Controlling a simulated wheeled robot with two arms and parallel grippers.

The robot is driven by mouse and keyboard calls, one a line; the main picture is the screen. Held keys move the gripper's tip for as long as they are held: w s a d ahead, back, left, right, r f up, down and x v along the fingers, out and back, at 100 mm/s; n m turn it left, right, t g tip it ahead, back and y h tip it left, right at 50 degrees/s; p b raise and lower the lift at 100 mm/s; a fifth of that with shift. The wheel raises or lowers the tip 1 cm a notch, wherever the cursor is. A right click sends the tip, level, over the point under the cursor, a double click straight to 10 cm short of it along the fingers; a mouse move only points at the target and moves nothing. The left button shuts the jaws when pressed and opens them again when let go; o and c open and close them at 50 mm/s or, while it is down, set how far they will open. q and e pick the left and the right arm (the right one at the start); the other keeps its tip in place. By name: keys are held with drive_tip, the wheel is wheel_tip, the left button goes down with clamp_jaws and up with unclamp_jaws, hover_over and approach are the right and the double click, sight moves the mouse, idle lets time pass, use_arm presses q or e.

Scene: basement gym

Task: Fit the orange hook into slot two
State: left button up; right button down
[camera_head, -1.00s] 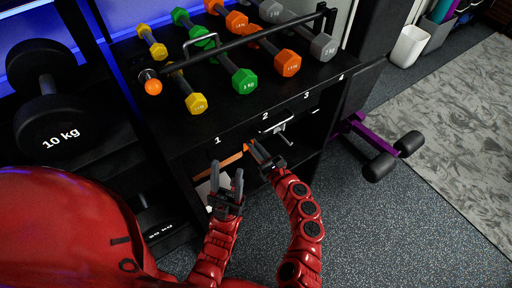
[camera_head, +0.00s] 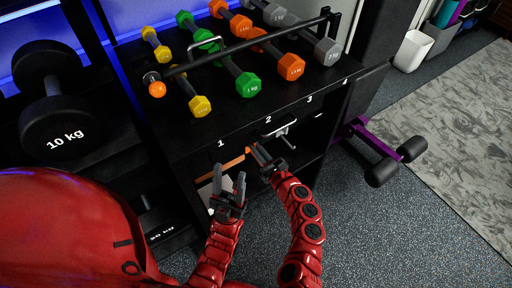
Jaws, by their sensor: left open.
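An orange strip (camera_head: 236,162), which looks like the orange hook, shows below the rack's front edge between the labels 1 and 2. Its ends are partly hidden. My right gripper (camera_head: 259,153) is at its right end, under the label 2 (camera_head: 268,119), and appears to touch it. Whether its fingers are closed on the strip is too small to tell. My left gripper (camera_head: 231,185) is open and empty, fingers pointing up, in front of the strip and a little lower left. The slot two opening itself is not clear.
A grey metal hook (camera_head: 285,130) sits under the front edge between labels 2 and 3. Coloured dumbbells (camera_head: 246,84) lie on the black rack top (camera_head: 180,133). A large 10 kg dumbbell (camera_head: 58,128) is at left. A purple-framed bench part (camera_head: 381,171) stands at right.

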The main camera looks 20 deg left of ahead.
drive_tip(key=shift+f, duration=0.1)
drive_tip(key=c, duration=0.9)
unclamp_jaws()
drive_tip(key=p+v, duration=0.2)
drive_tip(key=v, duration=1.5)
drive_tip(key=shift+d, duration=0.2)
drive_tip(key=shift+s, duration=0.1)
